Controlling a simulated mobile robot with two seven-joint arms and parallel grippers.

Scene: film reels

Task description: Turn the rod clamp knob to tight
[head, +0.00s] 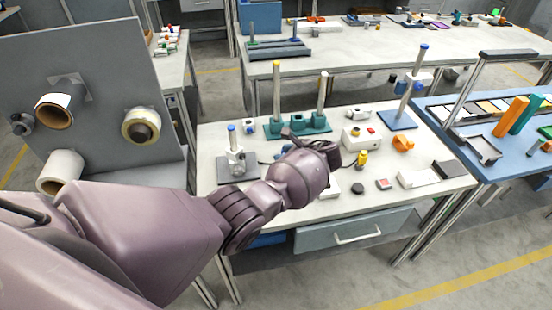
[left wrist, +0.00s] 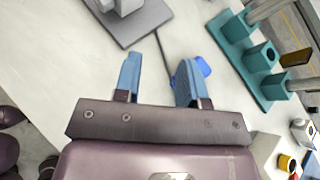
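A rod stand with a blue base plate (head: 398,120) stands at the back right of the near table. A second stand, on a grey base (head: 232,170), is at the table's left and carries a grey block (head: 236,158). Its base also shows in the left wrist view (left wrist: 148,28). My left gripper (head: 318,143) is above the table's middle, apart from both stands. The left wrist view shows its blue fingers (left wrist: 157,80) apart with nothing between them. My right gripper is out of view.
A teal rack (head: 298,128) with upright rods stands between the stands. A blue rounded item (left wrist: 203,66) is partly hidden behind one finger. A white button box (head: 358,138), an orange item (head: 403,144) and small blocks lie to the right.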

